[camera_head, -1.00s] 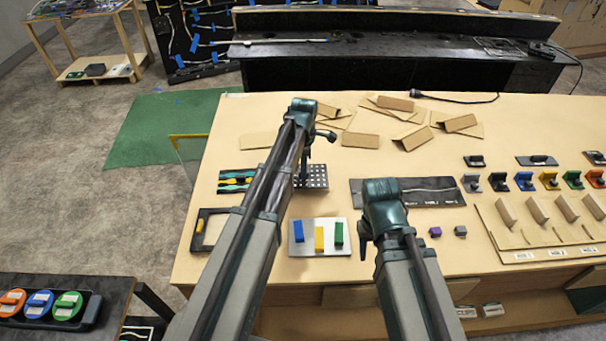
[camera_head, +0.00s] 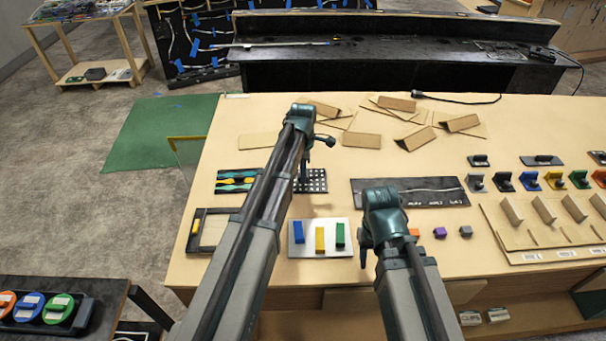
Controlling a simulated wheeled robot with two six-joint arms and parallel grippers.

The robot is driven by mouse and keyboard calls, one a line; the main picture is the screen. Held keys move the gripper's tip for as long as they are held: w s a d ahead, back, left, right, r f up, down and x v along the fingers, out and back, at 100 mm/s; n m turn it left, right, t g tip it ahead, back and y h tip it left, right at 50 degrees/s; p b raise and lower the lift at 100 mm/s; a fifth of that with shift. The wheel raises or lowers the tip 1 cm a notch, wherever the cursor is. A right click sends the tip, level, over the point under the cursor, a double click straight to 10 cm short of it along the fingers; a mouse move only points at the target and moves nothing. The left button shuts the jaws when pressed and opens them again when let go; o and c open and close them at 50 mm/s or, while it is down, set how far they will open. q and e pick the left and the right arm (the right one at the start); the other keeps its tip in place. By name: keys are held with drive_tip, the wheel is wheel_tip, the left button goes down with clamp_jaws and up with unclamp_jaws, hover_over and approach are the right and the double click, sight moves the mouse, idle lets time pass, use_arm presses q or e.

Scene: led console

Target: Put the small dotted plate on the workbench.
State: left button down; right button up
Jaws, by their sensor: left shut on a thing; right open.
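The small dotted plate (camera_head: 318,182) is black with rows of white dots. It is over the left part of the wooden workbench (camera_head: 255,105), right of a dark panel with coloured wavy shapes. My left gripper (camera_head: 303,178) points down and is shut on the plate; my arm covers the plate's left part and the grip itself. I cannot tell whether the plate touches the bench top. My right gripper (camera_head: 365,254) is open and empty, low over the bench right of the metal plate with coloured blocks, and mostly hidden by its own wrist.
The wavy panel (camera_head: 236,181) and a black frame (camera_head: 207,241) lie left of my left arm. The metal plate (camera_head: 306,249) holds blue, yellow and green blocks. A long black panel (camera_head: 430,198) lies to the right. Folded cardboard pieces (camera_head: 362,139) lie behind. Small cubes (camera_head: 440,232) sit at right.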

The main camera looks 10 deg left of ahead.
use_arm(q)
drive_tip(key=c, duration=0.8)
unclamp_jaws()
use_arm(e)
drive_tip(key=shift+f, duration=0.1)
use_arm(q)
wheel_tip(320, 180, up, 12)
drive_tip(key=p, duration=1.3)
drive_tip(key=s+d+m, duration=0.4)
drive_tip(key=s+m, duration=0.4)
drive_tip(key=s+d+m, duration=0.4)
drive_tip(key=s+m, duration=0.4)
drive_tip(key=s+d+m+y, duration=0.1)
drive_tip(key=s+d+m, duration=0.3)
drive_tip(key=s+m, duration=0.4)
drive_tip(key=shift+s+d+r+m+b, duration=0.15)
drive_tip(key=shift+s+d+m+b, duration=0.2)
drive_tip(key=shift+s, duration=0.25)
use_arm(e)
wheel_tip(320, 180, up, 12)
